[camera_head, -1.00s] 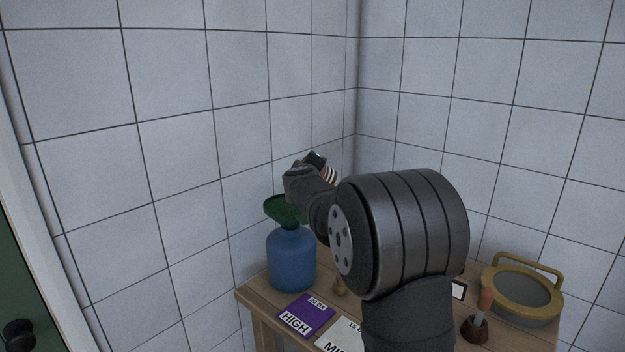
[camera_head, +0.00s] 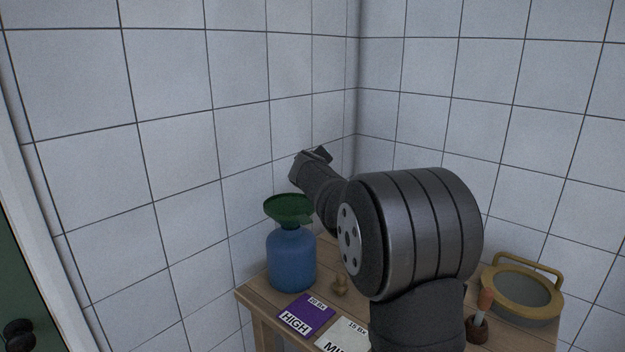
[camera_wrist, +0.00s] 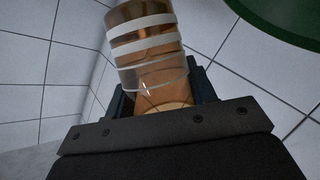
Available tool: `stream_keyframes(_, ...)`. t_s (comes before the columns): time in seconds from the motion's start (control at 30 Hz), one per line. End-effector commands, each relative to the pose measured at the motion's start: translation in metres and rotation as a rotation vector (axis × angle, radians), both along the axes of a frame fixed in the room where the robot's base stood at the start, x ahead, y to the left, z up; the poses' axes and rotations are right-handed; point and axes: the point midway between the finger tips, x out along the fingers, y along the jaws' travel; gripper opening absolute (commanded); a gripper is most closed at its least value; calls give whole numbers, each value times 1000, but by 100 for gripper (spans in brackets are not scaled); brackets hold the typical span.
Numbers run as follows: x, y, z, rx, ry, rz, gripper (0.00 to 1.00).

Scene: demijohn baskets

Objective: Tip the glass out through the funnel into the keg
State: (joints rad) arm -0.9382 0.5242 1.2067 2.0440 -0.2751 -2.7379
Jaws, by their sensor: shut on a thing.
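My gripper (camera_head: 312,158) is up above and to the right of the green funnel in the head view. In the wrist view my gripper (camera_wrist: 160,92) is shut on the glass (camera_wrist: 143,42), which has white bands and brown contents. The glass is hidden in the head view, and I cannot tell its exact tilt. The green funnel (camera_head: 287,209) sits in the mouth of the blue keg (camera_head: 291,262) at the table's back left. The funnel's rim (camera_wrist: 290,15) also shows at the wrist view's upper right, apart from the glass.
The wooden table (camera_head: 262,299) stands in a tiled corner. A purple HIGH card (camera_head: 306,314) and a white card (camera_head: 343,336) lie in front of the keg.

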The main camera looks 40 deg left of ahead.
Motion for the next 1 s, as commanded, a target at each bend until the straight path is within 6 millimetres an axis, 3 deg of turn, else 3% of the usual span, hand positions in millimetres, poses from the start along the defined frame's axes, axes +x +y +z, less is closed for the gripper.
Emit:
stream_keyframes(0.5, -2, 1, 5, 166, 217, -4, 20)
stream_keyframes(1.0, -4, 2, 6, 219, 282, -12, 20)
